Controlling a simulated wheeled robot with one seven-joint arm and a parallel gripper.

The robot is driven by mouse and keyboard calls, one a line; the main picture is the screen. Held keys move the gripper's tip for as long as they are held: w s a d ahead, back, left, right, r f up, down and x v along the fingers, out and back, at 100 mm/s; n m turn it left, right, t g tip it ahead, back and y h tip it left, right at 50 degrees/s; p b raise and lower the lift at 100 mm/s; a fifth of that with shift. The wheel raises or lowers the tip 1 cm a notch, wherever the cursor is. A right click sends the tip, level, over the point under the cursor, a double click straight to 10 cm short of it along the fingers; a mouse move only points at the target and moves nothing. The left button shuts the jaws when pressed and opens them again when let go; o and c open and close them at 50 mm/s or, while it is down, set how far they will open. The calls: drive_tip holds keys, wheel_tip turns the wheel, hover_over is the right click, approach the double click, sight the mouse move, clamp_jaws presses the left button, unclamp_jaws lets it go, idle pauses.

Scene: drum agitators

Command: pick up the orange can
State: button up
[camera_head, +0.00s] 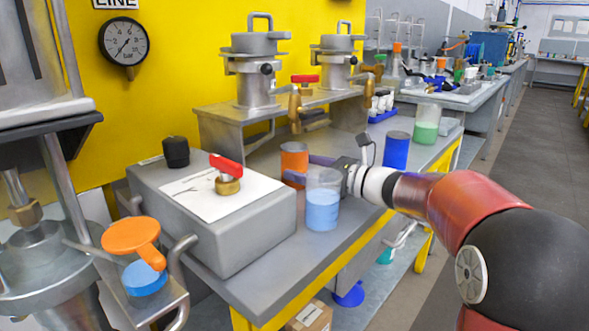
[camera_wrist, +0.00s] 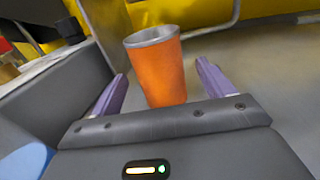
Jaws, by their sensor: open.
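The orange can (camera_head: 294,158) stands upright on the grey bench, behind a clear beaker of blue liquid (camera_head: 322,205) in the head view. In the wrist view the orange can (camera_wrist: 159,70) stands between the two purple fingers of my gripper (camera_wrist: 162,88). The fingers are apart, with a gap to the can on each side, wider on the right. The can's lower end is hidden by my gripper's body. In the head view my gripper (camera_head: 315,162) reaches in from the right at the can, partly hidden behind the beaker.
A large grey box (camera_head: 235,225) with a red-handled valve (camera_head: 227,172) stands close to the left of the can. A blue can (camera_head: 396,150) and a beaker of green liquid (camera_head: 426,125) stand to the right. A raised metal shelf (camera_head: 225,110) with steel vessels is behind.

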sight(293, 163)
drive_tip(key=x, duration=0.3)
drive_tip(key=shift+w+a, duration=0.15)
drive_tip(key=shift+a, duration=0.25)
drive_tip(key=c, duration=1.2)
drive_tip(key=shift+c, duration=0.2)
drive_tip(key=shift+r, duration=0.15)
